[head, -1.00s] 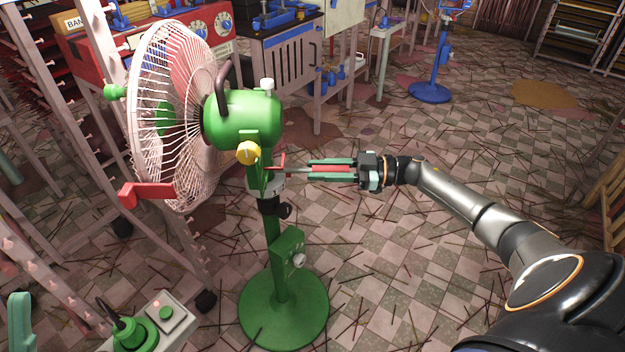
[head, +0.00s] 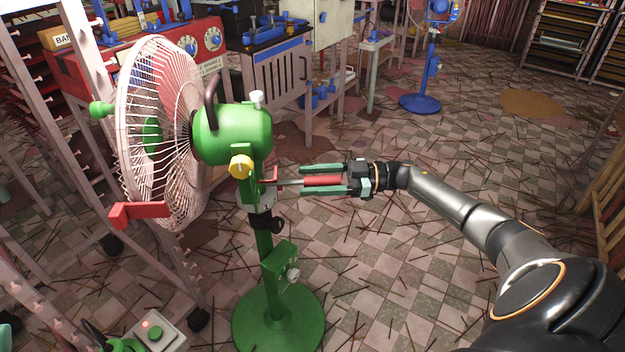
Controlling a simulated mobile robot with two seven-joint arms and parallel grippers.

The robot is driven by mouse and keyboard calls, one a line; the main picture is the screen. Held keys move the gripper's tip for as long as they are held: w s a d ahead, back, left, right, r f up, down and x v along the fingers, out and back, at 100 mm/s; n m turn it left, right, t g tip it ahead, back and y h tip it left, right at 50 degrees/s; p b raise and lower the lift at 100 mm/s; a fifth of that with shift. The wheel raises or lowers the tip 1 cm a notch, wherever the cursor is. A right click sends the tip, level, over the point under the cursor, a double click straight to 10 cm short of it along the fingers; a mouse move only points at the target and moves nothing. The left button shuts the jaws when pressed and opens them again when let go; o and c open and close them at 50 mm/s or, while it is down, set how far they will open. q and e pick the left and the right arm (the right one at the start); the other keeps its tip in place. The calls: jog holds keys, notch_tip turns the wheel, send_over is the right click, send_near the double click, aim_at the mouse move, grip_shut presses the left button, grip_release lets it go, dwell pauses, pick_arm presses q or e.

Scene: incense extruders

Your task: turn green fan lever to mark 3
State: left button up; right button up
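The green fan (head: 232,135) stands upright on a round green base at left centre, its white cage facing left. A lever with a red grip (head: 323,181) and thin rod sticks out to the right from the grey collar on the fan's neck. A small red pointer (head: 273,180) shows at the collar; the marks are too small to read. My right gripper (head: 303,182) has its green fingers open, one above and one below the red grip, with the grip between them. My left gripper is not in view.
A grey control box (head: 162,332) is at the bottom left. A blue fan (head: 420,103) stands far back. Tiled floor strewn with sticks is open at right.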

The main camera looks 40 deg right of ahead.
jog(key=v, duration=1.2)
jog(key=shift+s+d+p, duration=0.15)
jog(key=shift+d+p, duration=0.05)
jog(key=shift+p, duration=0.1)
jog(key=shift+d, duration=0.1)
